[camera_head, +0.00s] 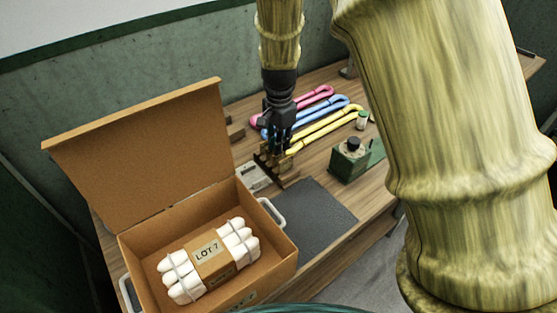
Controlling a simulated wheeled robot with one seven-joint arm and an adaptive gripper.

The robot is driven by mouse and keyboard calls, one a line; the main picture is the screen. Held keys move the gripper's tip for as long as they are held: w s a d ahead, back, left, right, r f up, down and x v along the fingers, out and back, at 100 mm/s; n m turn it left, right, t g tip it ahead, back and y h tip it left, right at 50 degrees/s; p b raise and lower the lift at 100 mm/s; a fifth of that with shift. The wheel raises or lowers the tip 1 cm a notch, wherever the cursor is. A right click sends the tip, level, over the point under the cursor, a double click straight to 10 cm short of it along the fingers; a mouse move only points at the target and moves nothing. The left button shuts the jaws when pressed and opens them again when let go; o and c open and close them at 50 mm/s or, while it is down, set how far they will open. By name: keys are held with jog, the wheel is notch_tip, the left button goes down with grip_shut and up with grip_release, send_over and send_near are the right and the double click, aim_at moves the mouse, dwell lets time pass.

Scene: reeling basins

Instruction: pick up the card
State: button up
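No loose card can be clearly made out. A tan paper piece marked "LOT 7" (207,252) lies across a bundle of white rolls (240,240) inside the open cardboard box (140,245). I cannot tell whether it is a separate card or a band around the bundle. My gripper (277,147) points down over the table, behind and to the right of the box, well away from this label. Its dark fingers are close to a small brass-coloured stand (272,167) and partly hide it. Whether they touch it, or hold anything, is too small to tell.
The box's raised lid (150,150) stands tall left of my gripper. Pink (315,96), blue (335,104) and yellow (335,123) skeins lie behind it. A green block with a black knob (350,160) stands right. A dark mat (310,220) lies bare in front.

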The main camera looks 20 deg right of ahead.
aim_at(279, 156)
jog(key=shift+s+f, duration=0.2)
jog(key=shift+f, duration=0.4)
jog(key=shift+f+p, duration=0.75)
jog(key=shift+f, duration=1.35)
grip_shut()
jog(key=shift+r, duration=0.15)
